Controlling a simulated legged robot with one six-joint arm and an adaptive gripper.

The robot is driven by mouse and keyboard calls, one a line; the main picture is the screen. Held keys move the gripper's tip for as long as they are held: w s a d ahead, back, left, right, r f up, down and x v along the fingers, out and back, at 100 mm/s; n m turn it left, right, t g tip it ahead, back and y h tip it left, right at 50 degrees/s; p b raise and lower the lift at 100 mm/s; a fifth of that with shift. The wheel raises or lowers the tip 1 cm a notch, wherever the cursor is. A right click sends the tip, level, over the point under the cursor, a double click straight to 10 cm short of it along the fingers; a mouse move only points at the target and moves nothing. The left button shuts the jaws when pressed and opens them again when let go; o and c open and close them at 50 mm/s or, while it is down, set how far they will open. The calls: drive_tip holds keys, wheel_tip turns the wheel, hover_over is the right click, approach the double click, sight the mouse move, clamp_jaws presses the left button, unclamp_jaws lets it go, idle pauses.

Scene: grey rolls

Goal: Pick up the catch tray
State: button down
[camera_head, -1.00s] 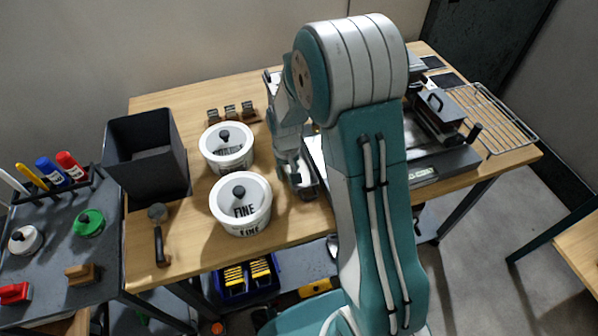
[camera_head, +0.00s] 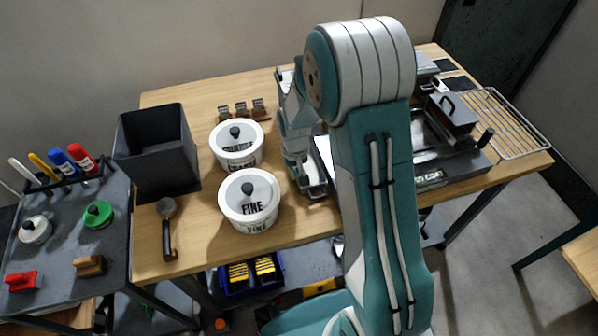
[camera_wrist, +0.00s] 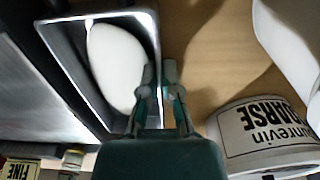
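The catch tray (camera_wrist: 75,55) is a narrow grey metal tray with raised walls, at the left of the wrist view. A smooth white oval thing (camera_wrist: 115,65) lies in it. In the head view the tray (camera_head: 317,192) is on the wooden table, partly hidden by my arm. My gripper (camera_wrist: 159,75) is down at the tray's long wall on the pots' side. Its fingertips are a small gap apart, one on each side of the wall's rim. I see no clear contact with the wall.
Two white lidded pots, FINE (camera_head: 249,208) and COARSE (camera_head: 237,150), stand left of the tray. A dark machine (camera_head: 455,150) is right of it. A black bin (camera_head: 157,155) and a handled scoop (camera_head: 167,225) are further left. Bare wood separates tray and pots.

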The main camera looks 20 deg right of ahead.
drive_tip(key=shift+r, duration=0.45)
wheel_tip(320, 180, up, 2)
drive_tip(key=shift+r, duration=0.2)
drive_tip(key=s+a+r, duration=0.6)
drive_tip(key=s+r, duration=0.3)
drive_tip(key=s, duration=0.3)
drive_tip(key=shift+s+a+r, duration=0.2)
drive_tip(key=shift+a, duration=0.15)
drive_tip(key=shift+s, duration=0.1)
